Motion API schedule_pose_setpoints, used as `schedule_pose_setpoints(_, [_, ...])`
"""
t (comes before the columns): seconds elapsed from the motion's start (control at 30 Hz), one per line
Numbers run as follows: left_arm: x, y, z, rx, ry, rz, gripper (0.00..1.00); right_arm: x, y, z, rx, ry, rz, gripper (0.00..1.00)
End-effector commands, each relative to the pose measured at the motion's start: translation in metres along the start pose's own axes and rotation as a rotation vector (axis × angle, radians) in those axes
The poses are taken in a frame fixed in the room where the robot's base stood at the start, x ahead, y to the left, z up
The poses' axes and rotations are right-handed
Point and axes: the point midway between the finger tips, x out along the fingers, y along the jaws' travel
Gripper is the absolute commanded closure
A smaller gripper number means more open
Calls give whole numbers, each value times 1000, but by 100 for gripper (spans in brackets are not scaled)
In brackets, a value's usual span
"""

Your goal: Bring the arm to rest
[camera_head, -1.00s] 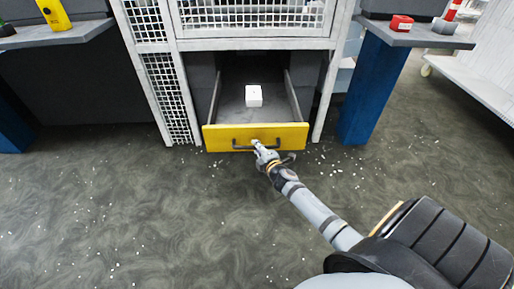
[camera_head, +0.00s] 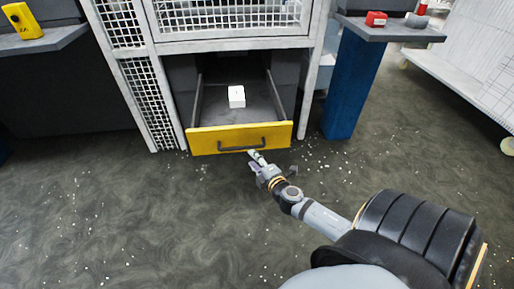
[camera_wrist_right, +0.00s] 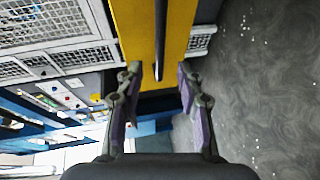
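My right gripper (camera_head: 257,164) is just in front of and below the yellow drawer front (camera_head: 222,139), near its right half. In the right wrist view the two fingers (camera_wrist_right: 157,97) are apart with nothing between them, so it is open and empty. The dark drawer handle (camera_head: 240,147) shows ahead of the fingers, and it also shows in the right wrist view (camera_wrist_right: 161,45). The drawer stands pulled out, with a white block (camera_head: 236,97) inside it. My left arm and gripper are in neither view.
A white frame with mesh panels (camera_head: 231,16) stands above the drawer. A blue post (camera_head: 352,88) carries a shelf with a red object (camera_head: 376,18) on the right. A yellow device (camera_head: 22,20) sits on the left shelf (camera_head: 45,40). The speckled floor in front is open.

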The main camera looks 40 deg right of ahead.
Motion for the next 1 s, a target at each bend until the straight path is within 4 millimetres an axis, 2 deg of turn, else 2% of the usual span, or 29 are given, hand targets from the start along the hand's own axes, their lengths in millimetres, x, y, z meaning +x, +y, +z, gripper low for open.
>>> schedule_pose_setpoints(0.1, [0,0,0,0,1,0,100,-16,-1,0,-3,0,-2,63])
schedule_pose_setpoints(0.2, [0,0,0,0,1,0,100,-22,0,0,0,0,0,63])
schedule_pose_setpoints(0.73, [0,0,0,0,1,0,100,-23,0,0,2,-2,0,63])
schedule_pose_setpoints(0.83, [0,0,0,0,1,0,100,-26,-3,7,73,-59,-12,63])
schedule_pose_setpoints(0.87, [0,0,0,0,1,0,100,-29,-7,12,127,-103,-24,63])
schedule_pose_setpoints(0.93, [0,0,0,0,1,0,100,-42,-26,27,311,-258,-86,63])
schedule_pose_setpoints(1.0, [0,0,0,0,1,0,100,-67,-61,35,530,-442,-206,63])
